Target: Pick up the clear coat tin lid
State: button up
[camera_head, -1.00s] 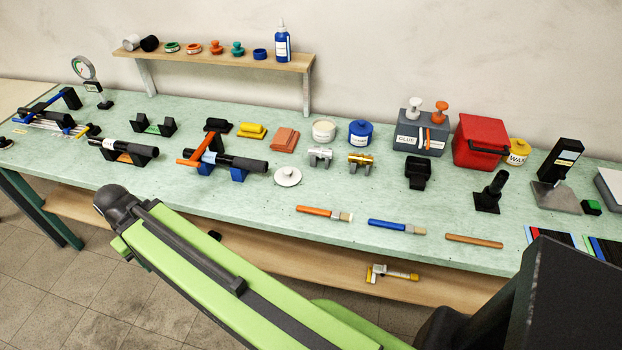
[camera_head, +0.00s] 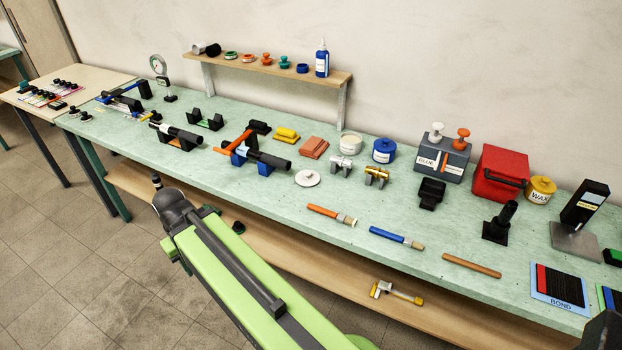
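A white round lid with a small knob on top (camera_head: 307,178) lies flat on the green bench (camera_head: 240,185), near the middle. An open white tin with a pale top (camera_head: 350,143) stands behind it to the right; its label is too small to read. A blue tin with a blue lid (camera_head: 383,150) stands right of that tin. My green arm reaches in from the bottom, its dark joint in front of the bench's front edge, left of and nearer than the white lid. My gripper's fingers do not show.
Orange and blue brushes (camera_head: 331,214) lie in front of the lid. A silver fitting (camera_head: 340,166) and a gold fitting (camera_head: 376,176) stand to its right. A black roller tool on blue supports (camera_head: 262,160) is to its left. A raised shelf (camera_head: 265,68) stands behind.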

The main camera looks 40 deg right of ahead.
aim_at(305, 178)
jog(key=u, duration=0.1)
jog(key=i, duration=0.9)
jog(key=z, duration=0.1)
